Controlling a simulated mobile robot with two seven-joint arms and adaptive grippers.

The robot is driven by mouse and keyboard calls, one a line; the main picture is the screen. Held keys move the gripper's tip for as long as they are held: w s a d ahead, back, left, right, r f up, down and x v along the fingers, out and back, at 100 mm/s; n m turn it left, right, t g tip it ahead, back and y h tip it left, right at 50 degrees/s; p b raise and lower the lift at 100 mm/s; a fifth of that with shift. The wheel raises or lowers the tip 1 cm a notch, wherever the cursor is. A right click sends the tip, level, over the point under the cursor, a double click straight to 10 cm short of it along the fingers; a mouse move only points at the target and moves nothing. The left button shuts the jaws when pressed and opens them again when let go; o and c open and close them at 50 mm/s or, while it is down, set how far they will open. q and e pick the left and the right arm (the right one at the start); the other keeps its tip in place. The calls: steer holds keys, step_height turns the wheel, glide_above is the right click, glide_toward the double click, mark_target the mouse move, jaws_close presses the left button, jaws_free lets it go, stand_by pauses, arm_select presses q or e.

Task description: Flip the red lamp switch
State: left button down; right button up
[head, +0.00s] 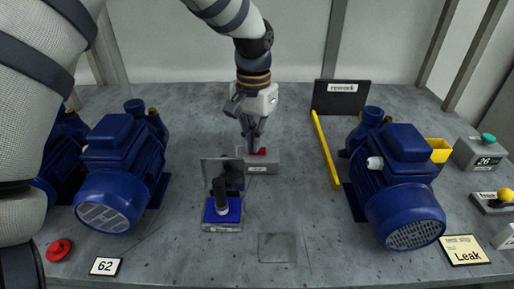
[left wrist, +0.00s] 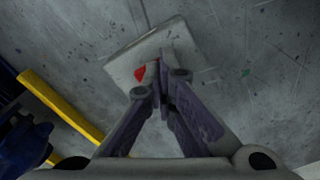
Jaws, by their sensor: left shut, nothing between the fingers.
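The red lamp switch (head: 262,151) is a small red piece on a grey box (head: 262,168) with a label, in the middle of the bench. My left gripper (head: 254,150) points down over this box, its fingers shut and empty. In the left wrist view the shut fingertips (left wrist: 164,62) lie over the pale box (left wrist: 129,71), right beside the red piece (left wrist: 140,72). The fingers hide part of the switch, and I cannot tell whether they touch it. My right gripper is not in view.
Blue pumps stand at left (head: 117,170) and right (head: 399,185). A blue stamp pad with a black-handled stamp (head: 221,196) sits in front of the switch box. A yellow bar (head: 326,150) and a black rework board (head: 340,98) are right of it. A red button (head: 59,250) is front left.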

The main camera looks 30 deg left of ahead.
arm_select(q)
step_height(320, 180, up, 5)
steer(key=shift+f+p, duration=0.1)
steer(key=shift+p, duration=0.35)
steer(key=shift+r, duration=1)
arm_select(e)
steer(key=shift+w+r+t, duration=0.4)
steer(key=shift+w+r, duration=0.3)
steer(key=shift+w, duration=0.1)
arm_select(q)
steer(key=shift+f, duration=0.1)
